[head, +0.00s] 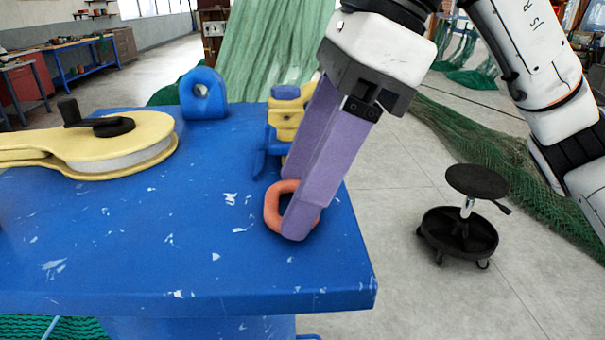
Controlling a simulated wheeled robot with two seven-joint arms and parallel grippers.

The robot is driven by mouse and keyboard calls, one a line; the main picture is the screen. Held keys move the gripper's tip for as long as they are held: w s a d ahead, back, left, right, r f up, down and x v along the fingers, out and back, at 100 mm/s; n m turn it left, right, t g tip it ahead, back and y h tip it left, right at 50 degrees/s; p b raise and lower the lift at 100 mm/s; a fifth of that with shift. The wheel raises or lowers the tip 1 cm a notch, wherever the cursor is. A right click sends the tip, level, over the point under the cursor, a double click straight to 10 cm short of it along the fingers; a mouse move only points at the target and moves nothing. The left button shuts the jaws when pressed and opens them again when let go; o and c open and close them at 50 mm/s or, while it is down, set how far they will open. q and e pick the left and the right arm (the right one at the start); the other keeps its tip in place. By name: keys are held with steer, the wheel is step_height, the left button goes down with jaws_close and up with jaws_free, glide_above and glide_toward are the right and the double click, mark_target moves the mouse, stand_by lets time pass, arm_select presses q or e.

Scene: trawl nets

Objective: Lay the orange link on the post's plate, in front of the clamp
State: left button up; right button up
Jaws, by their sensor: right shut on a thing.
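The orange link (271,211) is an oval ring at the right part of the post's blue plate (120,245), in front of the clamp. My right gripper (297,228) comes down from the upper right with long purple fingers, shut on the link. The fingers hide the link's right part. The link looks at or very near the plate's surface; I cannot tell if it touches. The clamp (287,115), yellow and blue, stands behind the link, partly hidden by the fingers. My left gripper is not in view.
A yellow reel-like tool with a black crank (120,145) lies on the plate's left. A blue lug with a hole (204,94) stands at the back edge. The plate's front middle is bare. A black stool (462,225) stands on the floor at right.

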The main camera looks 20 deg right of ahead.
steer(key=shift+f, duration=0.1)
steer(key=o, duration=1.2)
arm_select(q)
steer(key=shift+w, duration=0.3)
arm_select(e)
steer(key=shift+o, duration=0.2)
steer(key=shift+r, duration=0.45)
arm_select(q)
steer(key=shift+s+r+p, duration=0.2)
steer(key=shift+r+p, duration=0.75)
arm_select(e)
steer(key=v, duration=1.1)
steer(key=shift+r, duration=0.2)
